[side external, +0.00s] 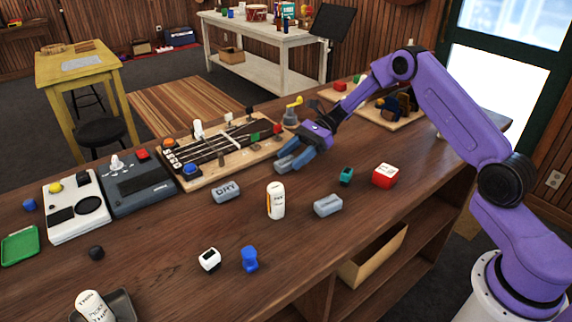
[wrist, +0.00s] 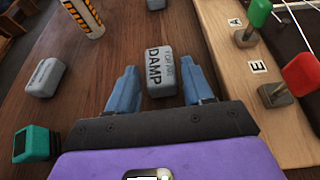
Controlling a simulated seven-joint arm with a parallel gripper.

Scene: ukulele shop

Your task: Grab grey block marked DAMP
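The grey block marked DAMP (wrist: 159,72) lies on the wooden counter, its label showing in the wrist view. My gripper (wrist: 158,68) is open, with one blue finger on each side of the block and a visible gap on both sides. The block reaches back between the fingers and its far end shows beyond the tips. In the side view my gripper (side external: 293,157) is low over the counter beside the fretboard board, and the fingers partly hide the block.
A grey block marked DRY (side external: 226,191), another grey block (side external: 328,205) and a white bottle (side external: 276,200) stand nearby. A teal block (side external: 346,176) and a red-and-white cube (side external: 385,175) are to the right. The fretboard board (wrist: 245,75) is close beside my right finger.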

